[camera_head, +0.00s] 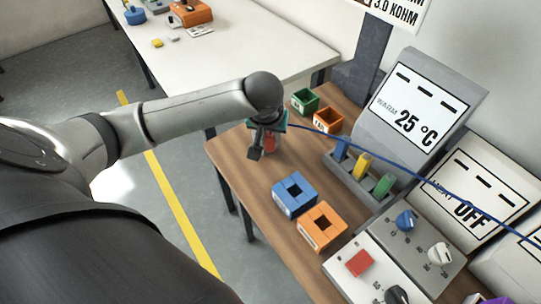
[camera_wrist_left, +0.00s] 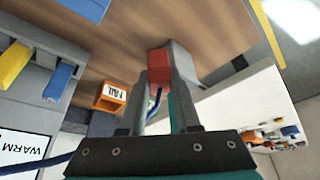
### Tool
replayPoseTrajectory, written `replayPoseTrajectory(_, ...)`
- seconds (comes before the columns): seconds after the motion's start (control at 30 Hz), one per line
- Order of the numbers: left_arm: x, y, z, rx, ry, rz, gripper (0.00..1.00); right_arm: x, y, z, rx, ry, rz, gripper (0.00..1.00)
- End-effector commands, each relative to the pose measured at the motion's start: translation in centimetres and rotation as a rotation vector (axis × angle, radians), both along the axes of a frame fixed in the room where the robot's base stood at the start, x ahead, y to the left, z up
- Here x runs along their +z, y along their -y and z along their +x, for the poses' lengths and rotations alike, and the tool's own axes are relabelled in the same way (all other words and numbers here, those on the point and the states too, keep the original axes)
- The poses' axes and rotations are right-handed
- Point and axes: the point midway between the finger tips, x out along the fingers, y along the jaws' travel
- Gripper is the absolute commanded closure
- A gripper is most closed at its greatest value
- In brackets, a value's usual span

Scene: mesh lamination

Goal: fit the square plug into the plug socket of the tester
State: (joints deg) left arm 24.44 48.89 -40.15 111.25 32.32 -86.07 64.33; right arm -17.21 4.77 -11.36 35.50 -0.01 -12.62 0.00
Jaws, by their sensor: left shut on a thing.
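My left gripper (camera_head: 262,148) is above the far left part of the wooden bench, its fingers mostly hidden by the wrist. It is shut on a red block-shaped plug (camera_wrist_left: 159,65), which shows between the fingertips (camera_wrist_left: 161,78) in the left wrist view. A blue cable (camera_wrist_left: 153,103) hangs from the plug. In the head view the cable (camera_head: 395,168) runs right, past the displays. The grey tester panel with knobs (camera_head: 432,232) is at the lower right. I cannot make out its plug socket. The right gripper is not in view.
Blue (camera_head: 280,205) and orange (camera_head: 310,240) blocks with square holes sit on the bench. Green (camera_head: 304,101) and orange (camera_head: 328,120) bins stand behind. A rack (camera_head: 350,178) holds blue, yellow and green pieces beside the "25 °C" display (camera_head: 418,108). Bench wood left of the blocks is clear.

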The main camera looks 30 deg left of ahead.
Motion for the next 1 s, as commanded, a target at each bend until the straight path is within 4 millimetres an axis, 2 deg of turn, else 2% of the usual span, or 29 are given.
replayPoseTrajectory(0.03,-1.3,0.0,0.0,0.000,-0.002,-0.001,1.00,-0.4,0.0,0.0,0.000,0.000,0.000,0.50)
replayPoseTrajectory(0.1,-2.2,0.0,0.0,0.000,0.001,0.000,1.00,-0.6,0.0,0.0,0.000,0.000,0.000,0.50)
replayPoseTrajectory(0.37,-4.2,0.1,0.0,0.001,0.000,-0.002,1.00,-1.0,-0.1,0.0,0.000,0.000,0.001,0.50)
replayPoseTrajectory(0.6,-7.5,0.0,0.0,0.001,0.001,-0.001,1.00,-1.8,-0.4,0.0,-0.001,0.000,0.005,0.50)
replayPoseTrajectory(0.97,-7.7,0.1,0.0,0.000,0.002,-0.002,1.00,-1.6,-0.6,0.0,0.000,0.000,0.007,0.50)
replayPoseTrajectory(1.0,-7.7,0.1,0.1,-0.001,0.002,-0.001,0.67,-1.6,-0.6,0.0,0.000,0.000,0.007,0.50)
